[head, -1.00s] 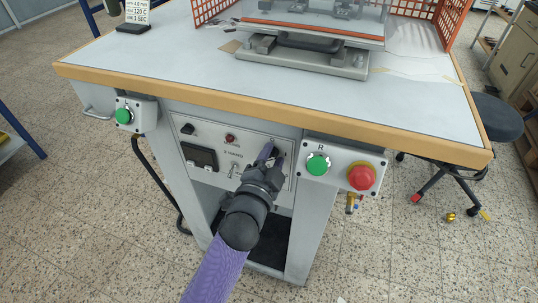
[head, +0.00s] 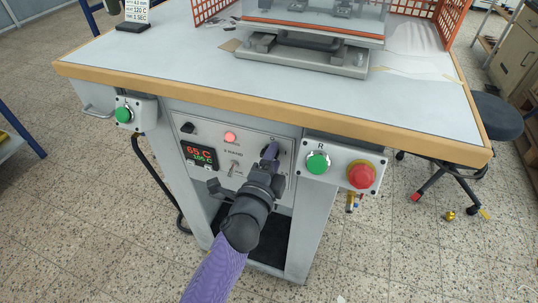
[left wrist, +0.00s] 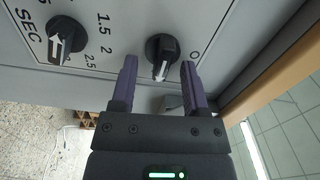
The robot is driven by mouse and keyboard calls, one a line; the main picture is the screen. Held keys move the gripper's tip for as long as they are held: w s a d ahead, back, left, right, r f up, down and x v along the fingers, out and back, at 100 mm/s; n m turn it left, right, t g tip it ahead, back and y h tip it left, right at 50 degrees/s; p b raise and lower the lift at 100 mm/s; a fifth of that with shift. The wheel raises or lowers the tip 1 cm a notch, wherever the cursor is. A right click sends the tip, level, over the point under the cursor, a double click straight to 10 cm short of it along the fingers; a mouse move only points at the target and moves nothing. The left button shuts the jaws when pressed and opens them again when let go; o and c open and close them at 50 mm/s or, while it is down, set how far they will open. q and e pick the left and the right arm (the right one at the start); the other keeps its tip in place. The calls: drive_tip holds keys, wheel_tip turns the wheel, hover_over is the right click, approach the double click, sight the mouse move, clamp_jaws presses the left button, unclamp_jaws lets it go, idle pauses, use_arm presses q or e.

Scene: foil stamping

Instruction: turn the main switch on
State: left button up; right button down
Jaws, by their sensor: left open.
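The main switch (left wrist: 162,52) is a black rotary knob with a white pointer, in the left wrist view. Its pointer aims toward the bottom of that view, away from the O mark at its right. My left gripper (left wrist: 159,70) is open, its purple fingers on either side of the knob; contact cannot be told. In the head view my left gripper (head: 270,156) is at the right part of the control panel (head: 211,137) and mostly hides the knob. The red lamp (head: 230,137) glows, and the display (head: 199,155) shows lit digits. My right gripper is out of view.
A box with a green button (head: 318,162) and a red emergency button (head: 361,175) is close right of my gripper. Another green button (head: 123,115) is at the left. The table edge (head: 300,116) overhangs the panel. A second dial (left wrist: 62,40) is beside the switch.

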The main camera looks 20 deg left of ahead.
use_arm(q)
drive_tip(key=s+p, duration=0.1)
drive_tip(key=s, duration=0.9)
drive_tip(key=shift+a, duration=0.15)
idle(0.5)
